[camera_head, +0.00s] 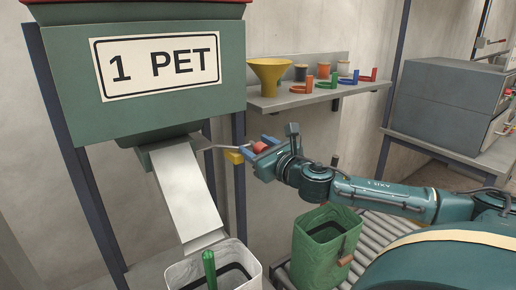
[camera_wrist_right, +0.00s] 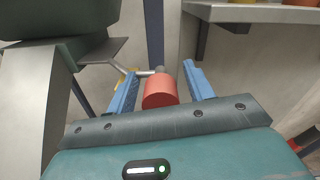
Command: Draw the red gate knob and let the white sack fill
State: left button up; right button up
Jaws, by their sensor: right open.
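The red gate knob (camera_head: 259,148) is on a thin rod at the outlet of the green hopper marked "1 PET" (camera_head: 150,70). In the right wrist view the knob (camera_wrist_right: 160,91) sits between the two blue fingers of my right gripper (camera_wrist_right: 160,76). That gripper (camera_head: 258,146) is open, with gaps beside the knob. A grey plate (camera_wrist_right: 97,50) shows at the outlet, at the rod's other end. The white sack (camera_head: 246,274) stands open below the pale chute (camera_head: 187,195). A green object (camera_head: 209,268) shows at its mouth. My left gripper is not in view.
A green sack (camera_head: 312,252) stands right of the white one, by a roller conveyor (camera_head: 385,232). A wall shelf (camera_head: 310,96) holds a yellow funnel (camera_head: 270,76), spools and small coloured parts. A dark blue post (camera_head: 239,185) stands close behind the knob.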

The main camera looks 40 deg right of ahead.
grip_shut()
dwell(0.6)
